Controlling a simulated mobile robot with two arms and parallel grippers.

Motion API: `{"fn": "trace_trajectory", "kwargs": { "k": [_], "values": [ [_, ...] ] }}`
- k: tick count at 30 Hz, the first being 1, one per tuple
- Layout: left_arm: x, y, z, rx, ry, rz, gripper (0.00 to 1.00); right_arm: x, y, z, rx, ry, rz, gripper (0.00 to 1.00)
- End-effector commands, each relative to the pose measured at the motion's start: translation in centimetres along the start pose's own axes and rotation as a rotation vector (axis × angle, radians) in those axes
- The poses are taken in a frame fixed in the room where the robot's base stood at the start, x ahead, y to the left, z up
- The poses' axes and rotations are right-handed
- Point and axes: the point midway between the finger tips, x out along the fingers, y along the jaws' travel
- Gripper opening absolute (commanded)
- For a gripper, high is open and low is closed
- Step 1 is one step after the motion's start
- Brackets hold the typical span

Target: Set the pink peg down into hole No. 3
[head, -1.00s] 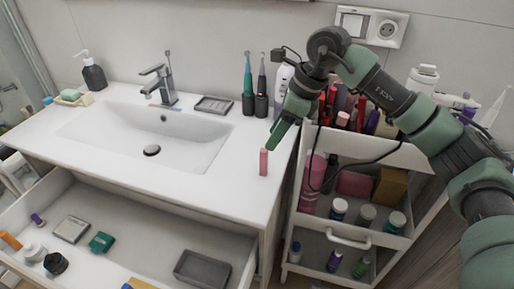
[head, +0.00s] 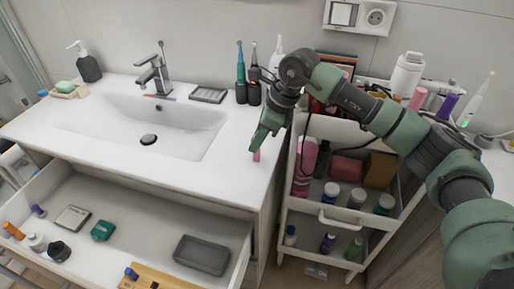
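A small pink peg-like piece (head: 257,155) stands upright on the white countertop, right of the sink near the front edge. My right gripper (head: 259,147) points down at it and covers its upper part. The gripper is seen from the side, so I cannot tell whether the fingers are open or shut on the piece. A yellow wooden board (head: 165,280) lies in the open drawer at the bottom edge, partly cut off. No numbered hole can be made out. My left gripper is out of view.
The white cart (head: 345,215) with bottles and boxes stands close on the right. Two toothbrushes (head: 241,80) stand behind the gripper. The drawer holds a grey tray (head: 201,255) and several small items. The counter around the sink (head: 150,125) is mostly clear.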

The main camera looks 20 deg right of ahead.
Motion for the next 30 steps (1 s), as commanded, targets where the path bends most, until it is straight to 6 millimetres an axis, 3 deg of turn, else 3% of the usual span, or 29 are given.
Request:
{"fn": "trace_trajectory", "kwargs": {
  "k": [6, 17, 23, 30],
  "values": [
    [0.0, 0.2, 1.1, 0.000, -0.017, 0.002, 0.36, 0.0, 0.0, 0.0, 0.000, 0.000, 0.000, 0.00],
    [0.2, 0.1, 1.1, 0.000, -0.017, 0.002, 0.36, -1.1, -0.1, 0.5, 0.000, -0.002, -0.002, 0.00],
    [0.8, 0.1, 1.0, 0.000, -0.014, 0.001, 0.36, -4.3, -0.1, 1.9, -0.002, -0.004, -0.004, 0.00],
    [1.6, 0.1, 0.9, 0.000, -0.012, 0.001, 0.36, -10.9, 0.0, 4.6, -0.002, -0.005, -0.005, 0.00]
  ]
}}
